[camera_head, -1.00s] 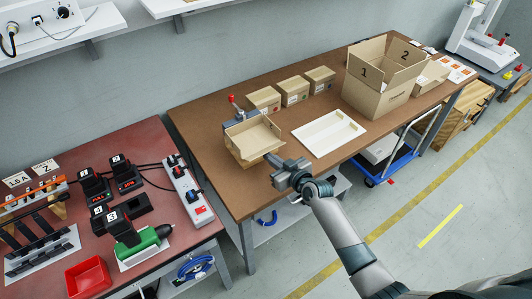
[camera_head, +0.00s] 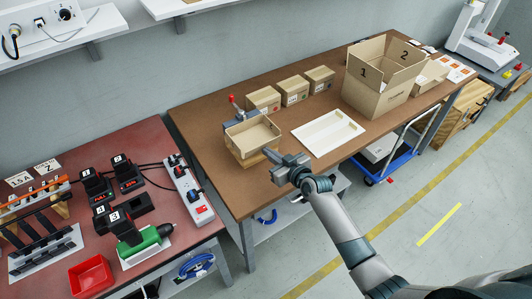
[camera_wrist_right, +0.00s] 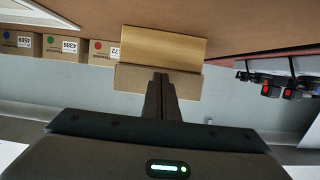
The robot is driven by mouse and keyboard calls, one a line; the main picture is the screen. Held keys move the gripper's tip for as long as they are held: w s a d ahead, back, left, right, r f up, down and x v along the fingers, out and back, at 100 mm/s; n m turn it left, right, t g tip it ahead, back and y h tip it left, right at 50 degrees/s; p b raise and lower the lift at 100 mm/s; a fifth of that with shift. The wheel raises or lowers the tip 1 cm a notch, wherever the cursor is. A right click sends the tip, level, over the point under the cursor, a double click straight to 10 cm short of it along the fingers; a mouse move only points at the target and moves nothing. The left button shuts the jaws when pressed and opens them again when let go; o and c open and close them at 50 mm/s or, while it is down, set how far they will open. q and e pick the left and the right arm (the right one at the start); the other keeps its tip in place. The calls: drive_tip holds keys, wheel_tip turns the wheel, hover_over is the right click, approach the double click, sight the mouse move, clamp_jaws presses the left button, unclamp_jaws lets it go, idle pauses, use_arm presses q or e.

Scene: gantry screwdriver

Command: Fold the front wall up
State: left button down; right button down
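A small open cardboard box (camera_head: 262,139) sits on a light wooden block (camera_head: 254,159) near the table's front edge. Its front wall stands roughly upright, level with the other walls. In the right wrist view, which is upside down, the front wall (camera_wrist_right: 190,84) shows beside the wooden block (camera_wrist_right: 163,45). My right gripper (camera_head: 278,161) is in front of the box with its fingers together and nothing between them. In the right wrist view the fingertips (camera_wrist_right: 161,78) overlap the front wall; I cannot tell whether they touch it. My left gripper is out of view.
A grey clamp with a red knob (camera_head: 232,101) stands behind the box. A white tray (camera_head: 328,135) lies to its right. Several small closed boxes (camera_head: 293,91) line the back, and a large open box (camera_head: 378,95) stands farther right. A red bench (camera_head: 150,215) holds tools.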

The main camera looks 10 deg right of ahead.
drive_tip(key=shift+w+r, duration=0.15)
drive_tip(key=shift+r, duration=0.05)
idle(0.4)
drive_tip(key=shift+s+d+p, duration=0.3)
drive_tip(key=shift+s, duration=0.5)
drive_tip(key=shift+s+d+p, duration=0.25)
drive_tip(key=shift+s+p, duration=0.05)
drive_tip(key=shift+s, duration=0.5)
drive_tip(key=shift+s+d+p, duration=0.3)
drive_tip(key=shift+s, duration=0.5)
drive_tip(key=shift+a+f, duration=0.1)
